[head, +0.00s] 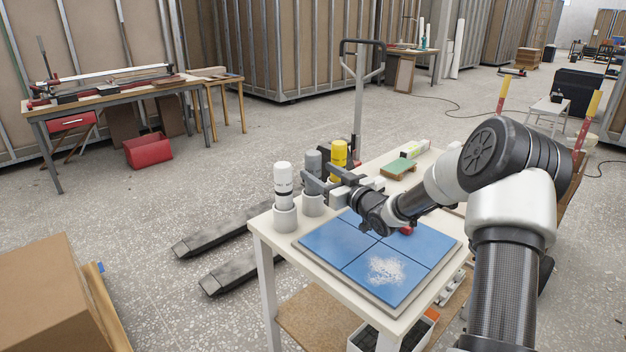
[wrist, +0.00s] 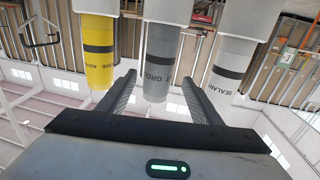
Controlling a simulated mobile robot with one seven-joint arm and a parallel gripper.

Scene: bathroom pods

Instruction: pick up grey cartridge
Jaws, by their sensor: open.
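The grey cartridge (head: 313,161) stands upright in a round holder (head: 313,205) on the white table, between a white cartridge (head: 283,174) and a yellow cartridge (head: 339,150). My gripper (head: 316,171) is level with it, with open fingers reaching toward it from the right. In the wrist view, which looks upside down, the grey cartridge (wrist: 160,62) shows between the two spread fingers of my gripper (wrist: 158,80). The yellow cartridge (wrist: 100,50) is left of them and the white one (wrist: 230,62) right. Whether a finger touches the grey cartridge I cannot tell.
The white table (head: 262,228) carries a blue tiled panel (head: 345,240) under my arm and a green-topped block (head: 398,168) at the back. A pallet jack (head: 225,240) stands behind the table. The neighbouring cartridges leave narrow gaps for the fingers.

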